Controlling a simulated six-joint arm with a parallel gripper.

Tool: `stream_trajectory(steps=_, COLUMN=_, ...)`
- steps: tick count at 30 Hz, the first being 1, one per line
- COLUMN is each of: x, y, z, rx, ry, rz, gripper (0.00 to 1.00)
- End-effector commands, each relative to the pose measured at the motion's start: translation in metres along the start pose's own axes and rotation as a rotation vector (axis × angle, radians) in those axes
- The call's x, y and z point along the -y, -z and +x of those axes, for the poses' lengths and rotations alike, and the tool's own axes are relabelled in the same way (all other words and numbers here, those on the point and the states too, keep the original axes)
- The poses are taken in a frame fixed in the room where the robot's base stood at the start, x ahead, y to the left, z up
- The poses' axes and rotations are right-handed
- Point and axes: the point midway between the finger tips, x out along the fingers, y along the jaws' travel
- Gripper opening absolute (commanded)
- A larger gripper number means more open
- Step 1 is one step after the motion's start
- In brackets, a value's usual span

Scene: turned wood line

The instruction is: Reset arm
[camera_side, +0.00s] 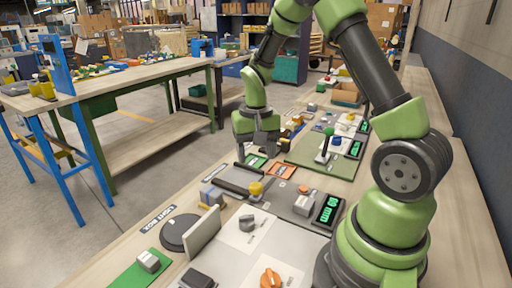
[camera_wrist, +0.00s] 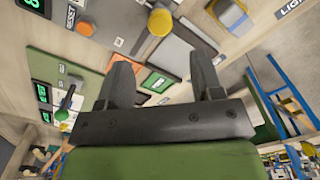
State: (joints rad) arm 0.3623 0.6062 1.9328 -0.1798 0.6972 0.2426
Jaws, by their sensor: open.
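My gripper (camera_side: 258,147) hangs from my green and dark grey arm over the far part of the work table in the side view. In the wrist view my gripper (camera_wrist: 165,82) shows two dark fingers set well apart, with nothing between them. It is open and empty. An orange card (camera_side: 281,171) and a green card (camera_side: 256,161) lie on the table close below it. A yellow knob-like piece (camera_side: 256,189) stands nearer the camera, apart from the gripper.
Near the front are a round dark disc (camera_side: 180,233), an upright pale plate (camera_side: 203,233), a grey piece (camera_side: 247,223), an orange piece (camera_side: 270,278) and a green pad (camera_side: 135,277). A green display (camera_side: 328,210) stands right. A green mat (camera_side: 305,157) with several pieces lies beyond.

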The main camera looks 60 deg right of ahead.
Motion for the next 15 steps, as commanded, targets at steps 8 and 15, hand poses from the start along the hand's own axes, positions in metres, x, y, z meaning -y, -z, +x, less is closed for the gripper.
stream_trajectory(steps=8, x=0.0, y=0.0, z=-0.014, rx=0.0, ry=0.0, rz=0.0, gripper=0.6)
stream_trajectory(steps=15, x=0.001, y=-0.001, z=-0.016, rx=-0.005, ry=0.003, rz=-0.003, gripper=0.6)
